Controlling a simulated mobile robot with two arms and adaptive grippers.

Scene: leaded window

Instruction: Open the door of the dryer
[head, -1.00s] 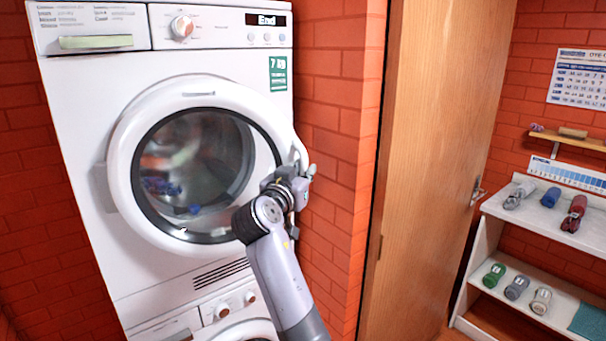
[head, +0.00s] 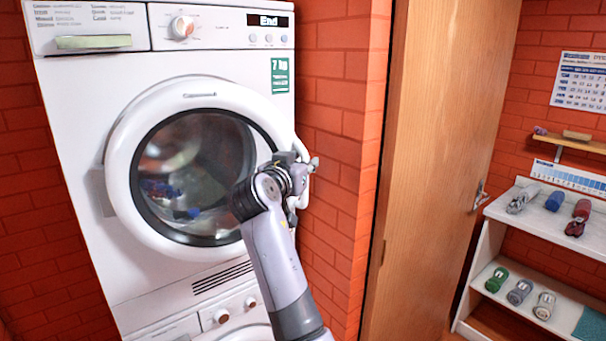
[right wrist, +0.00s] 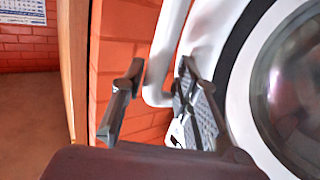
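The dryer (head: 222,65) is the white upper machine in the head view; its display reads "End". Its round white door (head: 122,170) with a dark-rimmed glass looks closed, and coloured laundry shows behind the glass. The door's white bar handle (head: 303,195) is at its right edge, partly hidden by my right gripper. My right gripper (head: 308,165) is at the handle. In the right wrist view, my right gripper (right wrist: 160,78) has its fingers apart, with the lower bend of the handle (right wrist: 163,60) between them. I cannot see a firm grip on it. My left gripper is not in view.
A second white machine (head: 232,312) sits below the dryer. A brick wall corner (head: 335,160) stands close on the right of the handle, then a wooden door (head: 435,150). A white shelf (head: 490,225) with several rolled items is at the far right.

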